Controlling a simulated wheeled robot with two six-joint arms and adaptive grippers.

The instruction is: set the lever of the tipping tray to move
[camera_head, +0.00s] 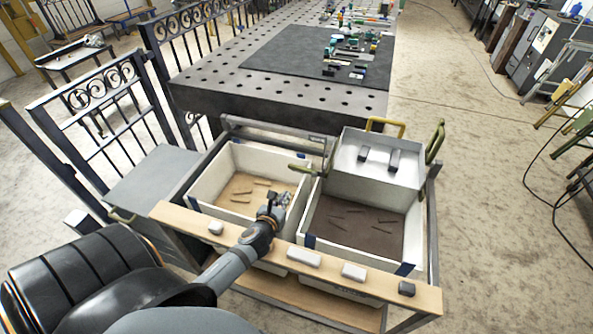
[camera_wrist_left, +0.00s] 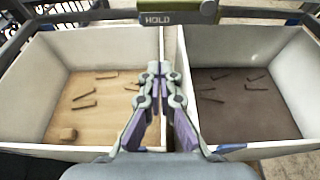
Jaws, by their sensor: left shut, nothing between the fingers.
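The tipping tray (camera_head: 352,180) is a pale grey box above the back of the right-hand bin, with two dark blocks in it. An olive-green lever (camera_head: 305,168) sticks out to the left of the tray, above the wall between the two bins. In the left wrist view its rounded green end (camera_wrist_left: 208,11) is at the top, beside a dark plate (camera_wrist_left: 168,18) reading HOLD. My left gripper (camera_head: 282,198) is shut and empty, over the left bin near the dividing wall. The left wrist view shows its fingertips (camera_wrist_left: 160,70) together, in front of and apart from the lever.
The left bin (camera_head: 206,190) has a tan floor, the right bin (camera_head: 409,230) a dark one; both hold several small dark pieces. A wooden ledge (camera_head: 328,267) with several small blocks runs along the front. Yellow (camera_head: 386,122) and green (camera_head: 435,140) handles rise by the tray.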

